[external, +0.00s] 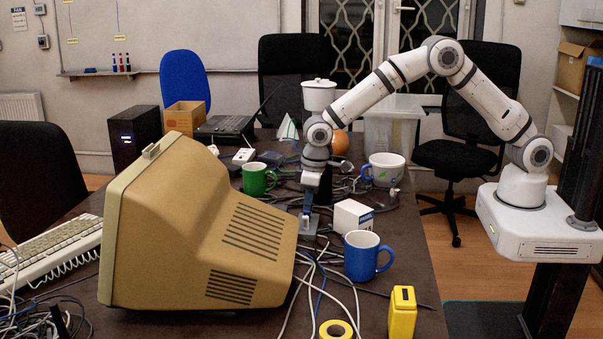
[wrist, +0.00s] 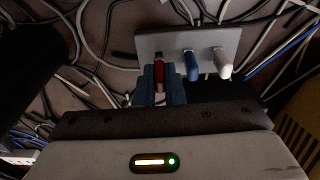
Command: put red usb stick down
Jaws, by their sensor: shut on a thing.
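My gripper (wrist: 160,88) is shut on the red USB stick (wrist: 159,73), whose red body shows between the blue fingers in the wrist view. The stick is over the left part of a grey holder plate (wrist: 208,41), in line with a blue stick (wrist: 193,65) and a white stick (wrist: 222,63) that stand in it. I cannot tell whether the red stick is seated in the holder. In the external view my gripper (external: 308,206) points down at the small grey holder (external: 307,226), and the red stick is not discernible there.
Loose cables surround the holder. A white box (external: 353,216) and a blue mug (external: 366,257) stand to its right. The big beige monitor (external: 200,225) is close on its left. A green mug (external: 258,178) and a white bowl-like cup (external: 385,168) stand behind.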

